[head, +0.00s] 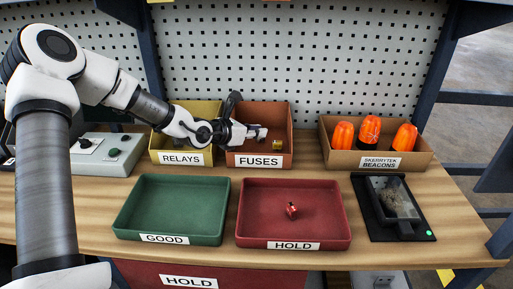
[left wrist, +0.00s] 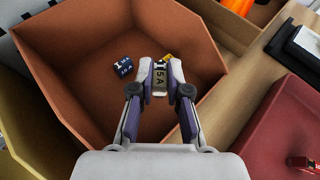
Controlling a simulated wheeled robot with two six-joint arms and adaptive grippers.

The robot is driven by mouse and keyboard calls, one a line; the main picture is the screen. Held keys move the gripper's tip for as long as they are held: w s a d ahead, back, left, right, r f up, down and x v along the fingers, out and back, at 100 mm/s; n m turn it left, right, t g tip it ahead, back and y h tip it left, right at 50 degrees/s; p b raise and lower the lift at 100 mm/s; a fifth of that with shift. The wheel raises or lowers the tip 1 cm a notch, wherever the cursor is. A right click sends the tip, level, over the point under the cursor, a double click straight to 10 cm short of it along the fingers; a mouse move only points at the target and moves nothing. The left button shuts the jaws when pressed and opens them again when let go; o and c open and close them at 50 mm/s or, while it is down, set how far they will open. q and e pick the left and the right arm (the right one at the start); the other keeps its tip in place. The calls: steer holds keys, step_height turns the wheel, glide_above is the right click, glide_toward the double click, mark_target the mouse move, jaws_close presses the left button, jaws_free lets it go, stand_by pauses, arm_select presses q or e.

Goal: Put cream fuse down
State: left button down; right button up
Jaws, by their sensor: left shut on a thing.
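My left gripper (head: 254,131) is over the orange FUSES bin (head: 285,118), its arm reaching in from the left. In the left wrist view the gripper (left wrist: 159,90) is shut on a small cream fuse (left wrist: 159,80) marked 5 A. The held fuse is above the bin's inside, towards its right wall in that view. A blue fuse (left wrist: 124,67) lies on the bin floor, and a yellow fuse (left wrist: 167,57) shows partly behind the held one. The yellow fuse also shows in the head view (head: 277,146). My right gripper is not in view.
The yellow RELAYS bin (head: 181,158) stands left of the FUSES bin. In front are an empty green GOOD tray (head: 172,208) and a red HOLD tray (head: 265,232) with a red fuse (head: 292,210). A beacon box (head: 375,155) and black device (head: 393,205) are at right.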

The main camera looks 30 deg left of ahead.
mark_target(256, 140)
arm_select(q)
step_height(256, 140, down, 2)
steer(key=shift+s+d+f, duration=0.1)
steer(key=shift+s+f, duration=0.05)
steer(key=shift+f, duration=0.65)
steer(key=shift+f+b, duration=0.3)
steer(key=shift+f, duration=0.2)
steer(key=c, duration=1.1)
jaws_free()
steer(key=shift+c, duration=0.2)
steer(key=shift+r, duration=0.1)
